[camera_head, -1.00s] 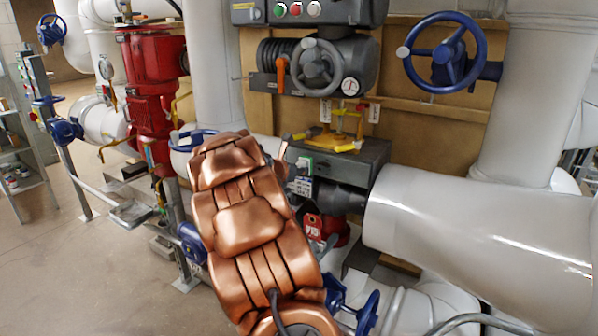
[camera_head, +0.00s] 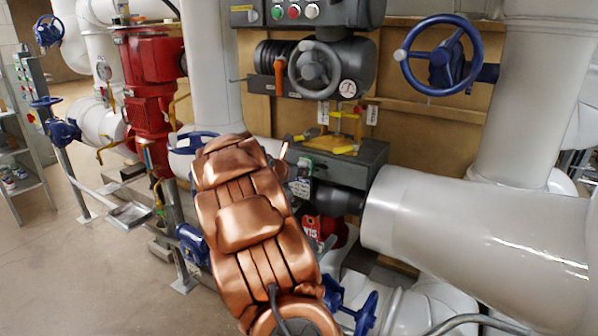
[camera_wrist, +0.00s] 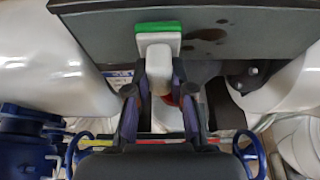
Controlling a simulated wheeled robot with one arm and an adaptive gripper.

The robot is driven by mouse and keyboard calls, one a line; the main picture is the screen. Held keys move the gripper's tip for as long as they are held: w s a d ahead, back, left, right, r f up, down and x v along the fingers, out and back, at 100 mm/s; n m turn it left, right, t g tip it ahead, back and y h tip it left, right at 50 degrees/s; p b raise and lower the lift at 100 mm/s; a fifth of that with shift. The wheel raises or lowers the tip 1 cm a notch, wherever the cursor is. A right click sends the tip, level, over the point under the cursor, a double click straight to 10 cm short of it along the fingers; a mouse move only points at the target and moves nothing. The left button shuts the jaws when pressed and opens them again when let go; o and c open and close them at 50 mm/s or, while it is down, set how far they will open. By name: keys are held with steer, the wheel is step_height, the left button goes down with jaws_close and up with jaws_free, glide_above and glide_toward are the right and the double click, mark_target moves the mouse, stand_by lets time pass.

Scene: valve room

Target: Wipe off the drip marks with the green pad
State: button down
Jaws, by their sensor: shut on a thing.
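My gripper (camera_wrist: 158,82) is shut on the light handle of the green pad (camera_wrist: 158,27) in the wrist view. The pad has a green strip above a whitish block. It lies over the left part of a dark grey panel (camera_wrist: 277,40), and I cannot tell whether it touches. Dark drip marks (camera_wrist: 206,34) show on the panel just right of the pad, as round spots and a larger smear. The pad may hide part of the panel behind it. In the head view my copper arm hides most of the gripper, and the marks cannot be made out.
A grey box (camera_head: 372,158) with yellow fittings on top stands beyond my arm. A large white pipe (camera_head: 480,225) lies to its right. Blue handwheels (camera_head: 440,55) and a red valve body (camera_head: 150,95) stand around. Open floor (camera_head: 90,270) lies at left.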

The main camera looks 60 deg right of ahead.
steer(key=shift+d, duration=0.3)
steer(key=shift+s+b, duration=0.65)
steer(key=shift+s, duration=1.2)
steer(key=shift+s+d+b, duration=0.15)
steer(key=shift+s+b, duration=0.35)
steer(key=shift+s, duration=0.8)
steer(key=shift+s+r, duration=0.1)
steer(key=shift+s, duration=0.45)
steer(key=shift+w, duration=0.1)
